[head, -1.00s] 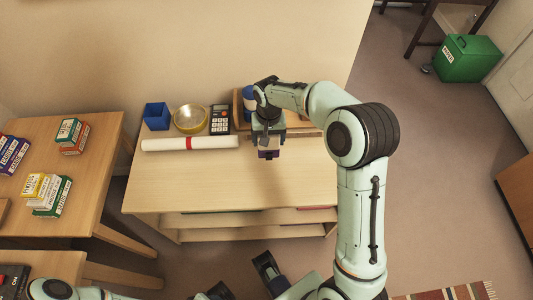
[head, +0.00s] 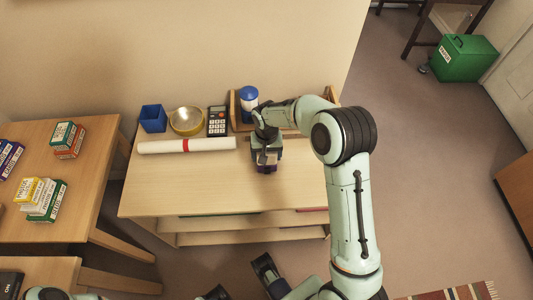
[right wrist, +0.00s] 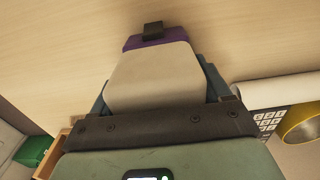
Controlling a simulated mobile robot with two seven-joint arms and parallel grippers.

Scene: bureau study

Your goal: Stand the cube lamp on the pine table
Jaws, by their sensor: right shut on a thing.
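The cube lamp, with a cream block and a purple end, is in my right gripper (head: 266,150). In the right wrist view the cream block (right wrist: 155,80) sits between the fingers, with the purple part (right wrist: 157,37) and a small black tab beyond it. In the head view the lamp's purple part (head: 266,168) shows just below the gripper, over the light wood table with shelves (head: 190,185). I cannot tell whether the lamp touches the tabletop.
The table's front left is clear. Another wooden table (head: 85,190) holds small boxes.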

